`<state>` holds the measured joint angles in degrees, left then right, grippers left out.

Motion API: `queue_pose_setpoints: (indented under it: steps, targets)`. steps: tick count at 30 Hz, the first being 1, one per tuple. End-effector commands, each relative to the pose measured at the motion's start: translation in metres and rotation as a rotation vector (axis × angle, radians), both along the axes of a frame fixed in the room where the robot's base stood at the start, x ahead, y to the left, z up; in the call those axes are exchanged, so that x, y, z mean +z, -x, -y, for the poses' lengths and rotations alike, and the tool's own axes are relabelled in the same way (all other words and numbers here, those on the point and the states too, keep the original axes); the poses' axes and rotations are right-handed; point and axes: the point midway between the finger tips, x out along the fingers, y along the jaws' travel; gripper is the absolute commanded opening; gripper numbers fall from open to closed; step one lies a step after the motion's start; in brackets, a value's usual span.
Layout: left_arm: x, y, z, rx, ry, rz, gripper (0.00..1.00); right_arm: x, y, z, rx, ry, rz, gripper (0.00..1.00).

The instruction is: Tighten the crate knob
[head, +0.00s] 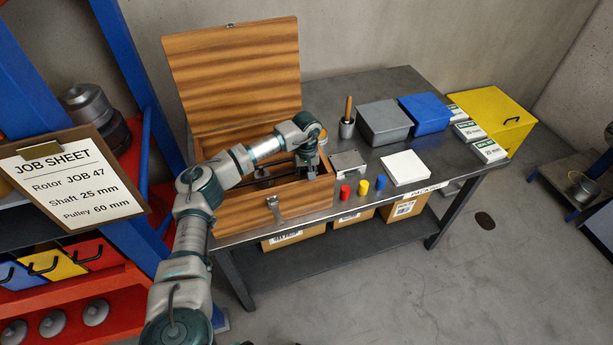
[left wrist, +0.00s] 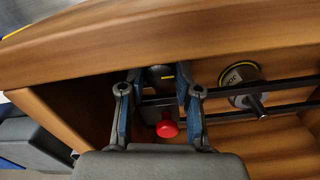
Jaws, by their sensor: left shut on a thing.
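The wooden crate (head: 290,198) stands open on the bench, its lid (head: 235,75) raised at the back. My left arm reaches over it, and my left gripper (head: 310,168) points down inside its right end. In the left wrist view my left gripper (left wrist: 158,82) has its two fingers on either side of a small grey part with a red knob (left wrist: 167,128), close to the crate wall. The jaws are shut on the crate knob, though the exact contact is partly hidden. Dark rods run beside it, with a round grey weight (left wrist: 240,78) on them. My right gripper is not in view.
Right of the crate are a metal block (head: 348,163), red, yellow and blue small cylinders (head: 363,187), a white pad (head: 405,168), a cup with a wooden handle (head: 347,125), and grey and blue bins (head: 425,112). A job sheet (head: 65,178) hangs at left.

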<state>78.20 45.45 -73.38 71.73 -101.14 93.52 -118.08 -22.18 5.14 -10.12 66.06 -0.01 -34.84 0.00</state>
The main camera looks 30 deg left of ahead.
Motion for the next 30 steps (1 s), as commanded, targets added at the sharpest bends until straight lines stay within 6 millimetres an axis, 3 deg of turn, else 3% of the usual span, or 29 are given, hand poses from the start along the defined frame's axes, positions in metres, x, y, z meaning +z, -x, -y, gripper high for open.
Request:
queue_pose_setpoints:
  steps: [1, 3, 14, 17, 30]
  targets:
    - [-0.001, 0.001, 0.000, -0.001, 0.000, -0.003, 0.40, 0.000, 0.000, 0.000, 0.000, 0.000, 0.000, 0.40]
    - [-0.001, 0.001, 0.000, -0.001, -0.001, -0.002, 0.57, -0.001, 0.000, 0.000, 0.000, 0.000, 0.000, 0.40]
    - [0.004, 0.000, 0.000, 0.000, 0.000, 0.000, 0.58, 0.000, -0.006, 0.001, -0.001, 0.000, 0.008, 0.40]
    - [0.016, 0.000, 0.000, 0.001, 0.000, 0.002, 0.58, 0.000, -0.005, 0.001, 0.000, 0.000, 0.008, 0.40]
    - [0.104, -0.001, -0.001, 0.001, 0.001, 0.000, 0.58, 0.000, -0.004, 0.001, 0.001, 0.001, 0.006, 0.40]
